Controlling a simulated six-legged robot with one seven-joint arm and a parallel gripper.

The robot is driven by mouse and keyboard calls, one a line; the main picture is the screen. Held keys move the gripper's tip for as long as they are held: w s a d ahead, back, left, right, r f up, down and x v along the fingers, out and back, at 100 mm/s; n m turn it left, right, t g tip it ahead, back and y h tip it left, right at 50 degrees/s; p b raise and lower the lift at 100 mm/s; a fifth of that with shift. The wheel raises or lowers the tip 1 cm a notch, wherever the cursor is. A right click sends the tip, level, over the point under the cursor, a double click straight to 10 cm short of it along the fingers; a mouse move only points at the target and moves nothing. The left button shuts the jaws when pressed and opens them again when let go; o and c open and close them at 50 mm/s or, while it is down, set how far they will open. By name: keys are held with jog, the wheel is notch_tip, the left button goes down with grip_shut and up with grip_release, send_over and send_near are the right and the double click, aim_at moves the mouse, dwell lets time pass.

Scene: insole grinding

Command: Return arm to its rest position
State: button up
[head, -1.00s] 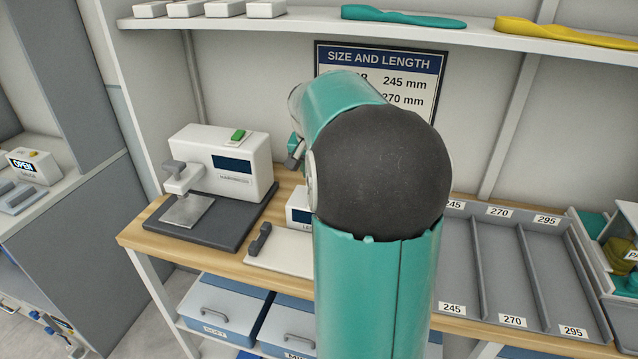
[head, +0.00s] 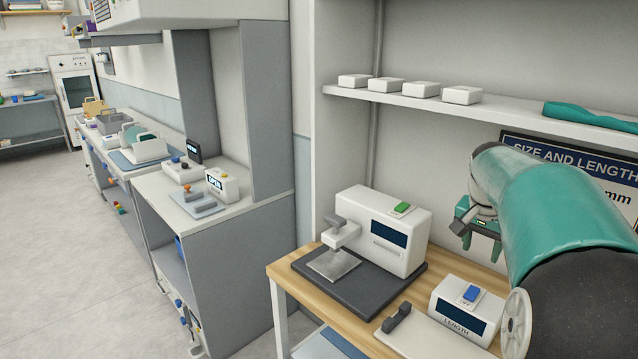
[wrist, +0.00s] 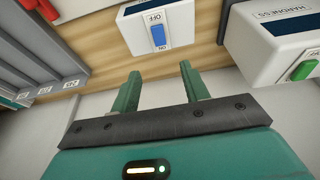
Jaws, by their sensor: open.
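My arm shows in teal and dark grey at the right of the head view. My gripper (head: 482,240) hangs in the air above and behind the length gauge, in front of the back panel. In the wrist view its two green fingers (wrist: 160,88) stand apart with nothing between them. The length gauge (head: 466,310), a white box with a blue switch, also shows in the wrist view (wrist: 157,28). The hardness tester (head: 385,232), white with a green switch, stands to its left on a dark base.
The wooden bench (head: 290,275) carries both instruments. A shelf (head: 480,113) above holds several white boxes (head: 405,88) and a teal insole (head: 590,115). A size sign (head: 570,160) is partly behind my arm. Another bench (head: 185,200) and open floor (head: 60,230) lie left.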

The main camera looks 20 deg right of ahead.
jog(key=s+a+r+n+t, duration=0.1)
jog(key=s+a+n, duration=0.15)
jog(key=a, duration=0.75)
jog(key=s+a+n+t, duration=0.1)
jog(key=a+n, duration=0.3)
jog(key=a, duration=0.6)
jog(key=s+a+f+n+t+y, duration=0.1)
jog(key=s+a+f+n, duration=0.1)
jog(key=s+a, duration=0.3)
jog(key=s+a+f+n+t+y, duration=0.1)
jog(key=s+a+f+n+y, duration=0.1)
jog(key=a, duration=0.7)
jog(key=s+f+n, duration=0.1)
jog(key=s+n, duration=0.1)
jog(key=s, duration=0.1)
jog(key=shift+s+f, duration=0.25)
jog(key=shift+f, duration=0.05)
jog(key=shift+a, duration=0.1)
